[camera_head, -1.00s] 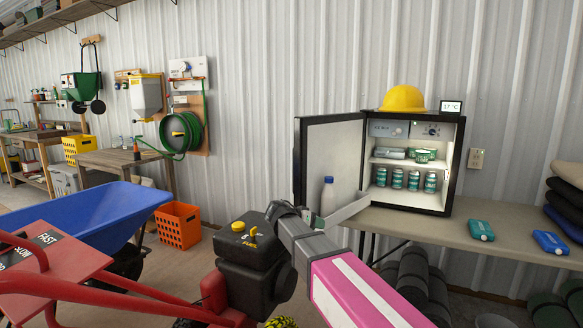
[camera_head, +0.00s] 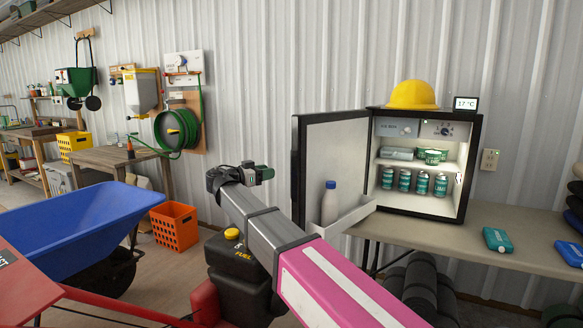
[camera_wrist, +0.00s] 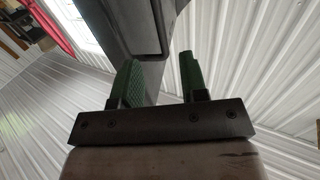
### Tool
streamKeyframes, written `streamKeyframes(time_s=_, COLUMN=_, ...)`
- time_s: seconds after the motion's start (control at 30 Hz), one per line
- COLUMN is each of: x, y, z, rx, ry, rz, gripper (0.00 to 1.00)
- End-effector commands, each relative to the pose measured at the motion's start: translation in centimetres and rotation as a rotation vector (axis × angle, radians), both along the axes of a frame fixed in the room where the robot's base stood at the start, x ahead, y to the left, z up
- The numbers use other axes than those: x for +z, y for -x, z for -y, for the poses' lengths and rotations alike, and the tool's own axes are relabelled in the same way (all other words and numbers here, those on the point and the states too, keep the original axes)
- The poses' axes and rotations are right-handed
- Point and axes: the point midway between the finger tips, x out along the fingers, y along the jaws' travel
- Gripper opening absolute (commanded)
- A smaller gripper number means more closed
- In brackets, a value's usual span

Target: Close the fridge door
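The small black fridge (camera_head: 476,152) stands on the table with its door (camera_head: 330,160) swung wide open to the left. A white bottle (camera_head: 329,204) stands in the door's shelf. Several green cans and boxes sit inside the lit fridge. My gripper (camera_head: 266,173) is at the end of the arm, left of the open door's outer edge, apart from it in the picture. In the wrist view my gripper's two green finger pads (camera_wrist: 160,80) stand apart with nothing held between them.
A yellow hard hat (camera_head: 412,95) and a thermometer display (camera_head: 466,104) rest on the fridge. Teal and blue packs (camera_head: 497,240) lie on the table (camera_head: 440,236) to its right. A blue wheelbarrow (camera_head: 70,222), an orange crate (camera_head: 174,227) and a black fuel can (camera_head: 238,262) stand at left.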

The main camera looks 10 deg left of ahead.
Motion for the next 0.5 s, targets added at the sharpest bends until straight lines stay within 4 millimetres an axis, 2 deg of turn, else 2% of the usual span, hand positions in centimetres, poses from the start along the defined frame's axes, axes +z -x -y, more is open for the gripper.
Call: streamKeyframes(time_s=0.5, x=-0.1, y=-5.8, z=5.9, rx=-0.001, ry=0.001, rz=-0.004, gripper=0.4)
